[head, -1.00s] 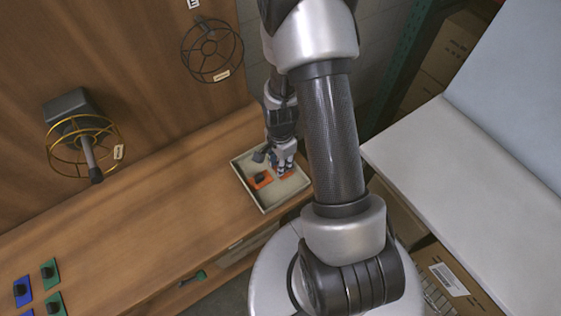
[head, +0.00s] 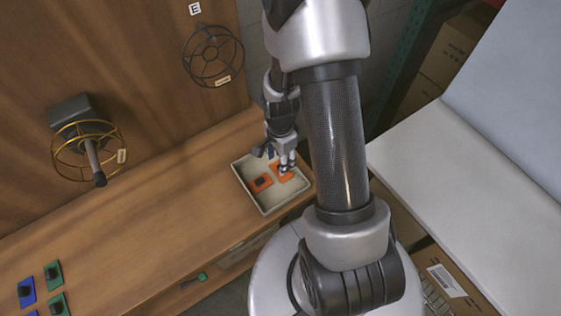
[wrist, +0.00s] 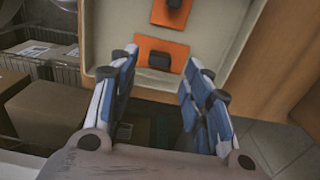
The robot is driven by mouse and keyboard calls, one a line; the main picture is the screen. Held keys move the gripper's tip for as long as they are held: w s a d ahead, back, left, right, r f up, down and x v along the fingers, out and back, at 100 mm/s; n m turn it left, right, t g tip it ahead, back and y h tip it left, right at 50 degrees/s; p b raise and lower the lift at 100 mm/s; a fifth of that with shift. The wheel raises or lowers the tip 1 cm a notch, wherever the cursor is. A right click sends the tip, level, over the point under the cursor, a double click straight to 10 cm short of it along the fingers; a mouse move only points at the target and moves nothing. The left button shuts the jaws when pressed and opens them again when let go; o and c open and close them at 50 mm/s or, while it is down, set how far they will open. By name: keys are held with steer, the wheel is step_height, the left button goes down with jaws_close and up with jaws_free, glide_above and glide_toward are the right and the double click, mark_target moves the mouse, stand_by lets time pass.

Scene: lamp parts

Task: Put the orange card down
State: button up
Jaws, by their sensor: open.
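Two orange cards, each with a dark block on it, lie flat in a shallow pale tray (head: 243,181) on the wooden bench. One card (head: 261,184) is at the tray's left side. The other card (head: 282,174) is at the right, partly hidden by my gripper (head: 277,158). In the wrist view my gripper (wrist: 162,60) is open, with its blue-padded fingers spread. The nearer orange card (wrist: 165,52) shows beyond and between the fingertips, lying on the tray floor. The farther card (wrist: 171,13) is at the top. Nothing is held between the fingers.
Blue and green cards (head: 54,274) lie on the bench at lower left. A yellow wire cage lamp (head: 90,148) and a dark wire cage (head: 213,55) are on the wooden back panel. A white table (head: 450,190) is at right. Cardboard boxes (wrist: 60,105) stand below the tray.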

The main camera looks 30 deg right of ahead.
step_height(320, 180, up, 17)
steer(key=a+n+t+p, duration=0.1)
steer(key=a+n+p, duration=0.1)
steer(key=a+n, duration=0.15)
steer(key=s+a+r+n+t, duration=0.1)
steer(key=s+a+r+n, duration=0.2)
steer(key=s+r+n, duration=0.3)
steer(key=s+a+r+n+t, duration=0.2)
steer(key=s+a+r+n, duration=0.2)
steer(key=s+r+n, duration=0.3)
step_height(320, 180, up, 4)
steer(key=shift+s+f+n+t, duration=0.25)
steer(key=shift+s+n+t, duration=0.05)
steer(key=shift+n, duration=0.25)
steer(key=shift+a+f, duration=0.1)
steer(key=shift+f+b, duration=0.85)
steer(key=shift+b, duration=0.2)
